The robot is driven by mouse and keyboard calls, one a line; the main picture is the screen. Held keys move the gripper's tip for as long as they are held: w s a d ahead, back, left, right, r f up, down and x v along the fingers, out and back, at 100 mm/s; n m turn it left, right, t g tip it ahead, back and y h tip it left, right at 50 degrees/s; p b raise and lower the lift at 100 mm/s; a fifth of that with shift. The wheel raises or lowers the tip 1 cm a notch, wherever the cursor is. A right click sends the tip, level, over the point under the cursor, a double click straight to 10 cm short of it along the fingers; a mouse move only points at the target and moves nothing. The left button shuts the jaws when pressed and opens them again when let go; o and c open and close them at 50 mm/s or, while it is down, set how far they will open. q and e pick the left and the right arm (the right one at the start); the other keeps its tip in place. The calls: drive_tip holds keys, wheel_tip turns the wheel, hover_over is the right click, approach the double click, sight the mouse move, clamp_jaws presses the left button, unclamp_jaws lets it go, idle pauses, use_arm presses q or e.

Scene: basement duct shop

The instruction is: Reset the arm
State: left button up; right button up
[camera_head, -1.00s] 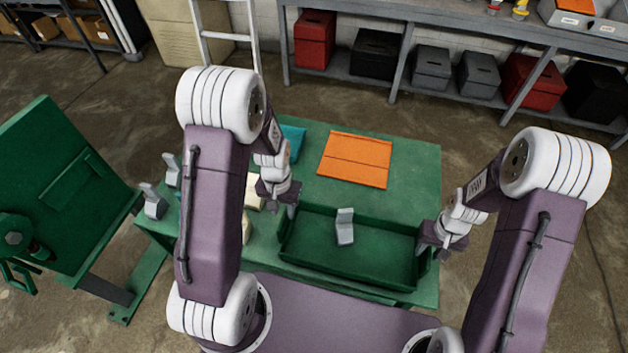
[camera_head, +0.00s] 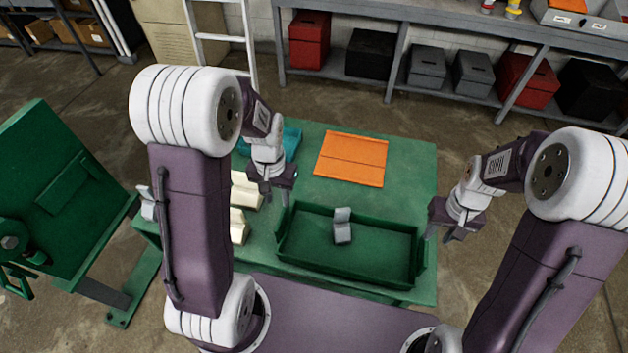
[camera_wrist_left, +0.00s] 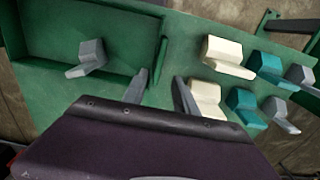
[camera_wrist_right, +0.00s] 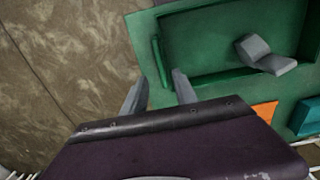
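My left gripper (camera_head: 274,196) hangs over the table by the left end of the green tray (camera_head: 352,266). Its fingers (camera_wrist_left: 160,92) are apart with nothing between them in the left wrist view. My right gripper (camera_head: 443,233) is beyond the tray's right end, near the table's right edge. Its fingers (camera_wrist_right: 159,92) are also apart and empty. One grey angled piece (camera_head: 342,226) lies in the tray, clear of both grippers; it also shows in the left wrist view (camera_wrist_left: 88,58) and the right wrist view (camera_wrist_right: 262,55).
Cream pieces (camera_wrist_left: 228,56), teal pieces (camera_wrist_left: 266,66) and grey pieces (camera_wrist_left: 281,114) stand left of the tray, partly hidden by my left arm in the head view. An orange panel (camera_head: 351,159) lies behind the tray. A green machine (camera_head: 60,190) stands left of the table (camera_head: 405,165).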

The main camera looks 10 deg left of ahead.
drive_tip(key=shift+r, duration=1.2)
